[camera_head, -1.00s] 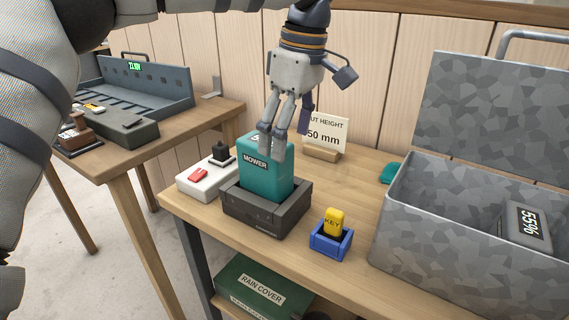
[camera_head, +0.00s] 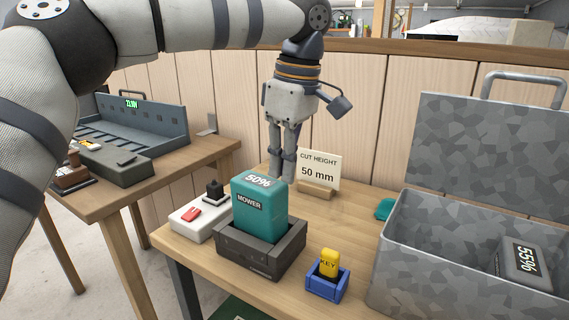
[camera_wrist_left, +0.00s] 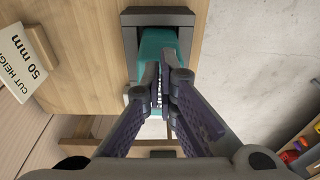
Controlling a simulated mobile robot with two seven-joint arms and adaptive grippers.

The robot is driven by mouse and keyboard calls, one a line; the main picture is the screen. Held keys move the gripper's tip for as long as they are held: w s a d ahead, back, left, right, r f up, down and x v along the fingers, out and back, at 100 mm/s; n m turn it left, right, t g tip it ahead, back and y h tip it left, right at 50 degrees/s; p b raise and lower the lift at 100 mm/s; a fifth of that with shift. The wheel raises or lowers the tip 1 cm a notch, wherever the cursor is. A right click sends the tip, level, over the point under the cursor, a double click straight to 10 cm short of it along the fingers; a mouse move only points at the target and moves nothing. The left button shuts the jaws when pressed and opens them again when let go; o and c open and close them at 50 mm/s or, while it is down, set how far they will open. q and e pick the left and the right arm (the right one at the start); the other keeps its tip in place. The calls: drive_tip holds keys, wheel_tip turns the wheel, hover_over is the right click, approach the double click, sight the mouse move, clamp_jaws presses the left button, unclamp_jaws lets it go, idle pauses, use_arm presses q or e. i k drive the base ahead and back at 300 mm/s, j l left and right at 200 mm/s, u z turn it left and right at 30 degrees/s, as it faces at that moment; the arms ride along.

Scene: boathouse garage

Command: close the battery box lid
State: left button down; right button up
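The battery box is the grey mottled metal box (camera_head: 400,262) at the right of the bench in the head view. Its lid (camera_head: 490,137) with a bar handle stands raised at the back, so the box is open. My left gripper (camera_head: 282,172) points down behind the teal MOWER battery (camera_head: 262,212), left of the box. Its fingers are together with nothing between them, as the left wrist view (camera_wrist_left: 162,80) also shows. My right gripper is out of view.
A blue holder (camera_head: 325,287) with a yellow key (camera_head: 329,262), a cut-height sign (camera_head: 318,172) and a white switch unit (camera_head: 190,222) stand nearby. A second table (camera_head: 185,160) is at the left.

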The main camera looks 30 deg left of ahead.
sight(510, 155)
drive_tip(key=k, duration=1)
